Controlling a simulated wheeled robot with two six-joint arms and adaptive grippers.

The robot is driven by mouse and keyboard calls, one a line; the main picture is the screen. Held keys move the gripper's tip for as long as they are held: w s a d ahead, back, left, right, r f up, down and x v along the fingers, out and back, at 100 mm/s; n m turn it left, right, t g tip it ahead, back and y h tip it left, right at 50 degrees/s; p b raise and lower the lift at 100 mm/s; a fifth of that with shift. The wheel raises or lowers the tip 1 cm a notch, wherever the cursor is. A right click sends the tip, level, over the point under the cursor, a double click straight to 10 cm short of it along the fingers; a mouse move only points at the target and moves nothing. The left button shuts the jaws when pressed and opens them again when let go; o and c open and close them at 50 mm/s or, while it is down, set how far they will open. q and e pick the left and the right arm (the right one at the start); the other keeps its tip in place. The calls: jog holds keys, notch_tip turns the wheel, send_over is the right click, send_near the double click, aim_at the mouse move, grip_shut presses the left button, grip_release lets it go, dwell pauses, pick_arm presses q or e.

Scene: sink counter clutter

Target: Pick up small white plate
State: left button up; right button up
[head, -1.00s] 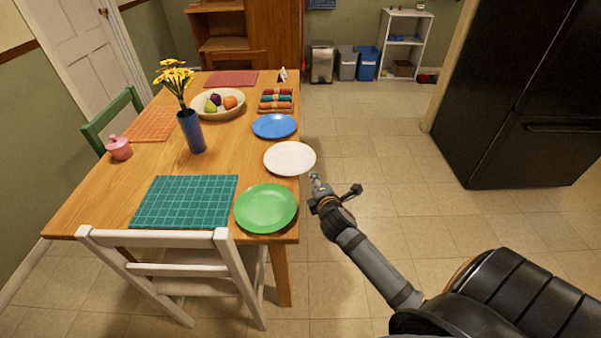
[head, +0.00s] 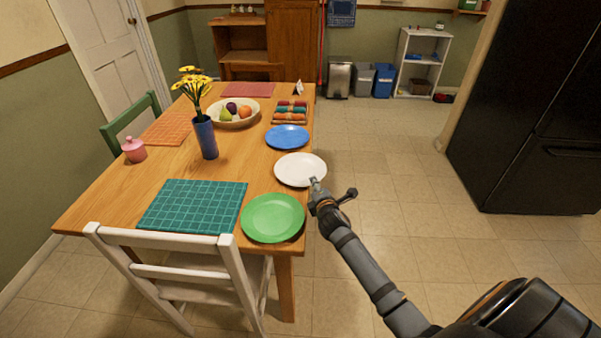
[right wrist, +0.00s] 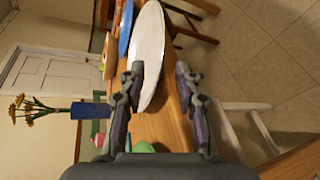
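The small white plate (head: 298,168) lies flat near the table's right edge, between a blue plate (head: 287,137) and a green plate (head: 273,218). My right gripper (head: 317,184) is at the white plate's near right rim in the head view. In the right wrist view, the white plate (right wrist: 150,45) appears edge-up, and my right gripper (right wrist: 160,72) is open. One finger overlaps the plate and its rim reaches into the gap. I cannot tell whether either finger touches it. My left gripper is not in view.
The wooden table (head: 185,166) also holds a teal placemat (head: 192,206), a blue vase (head: 205,137) with yellow flowers, a fruit bowl (head: 250,119) and rolled napkins (head: 290,112). A white chair (head: 180,270) stands at the near side. Floor right of the table is clear.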

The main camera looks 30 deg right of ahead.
jog(key=shift+x, duration=1)
jog(key=shift+s, duration=0.1)
jog(key=shift+c, duration=0.7)
grip_shut()
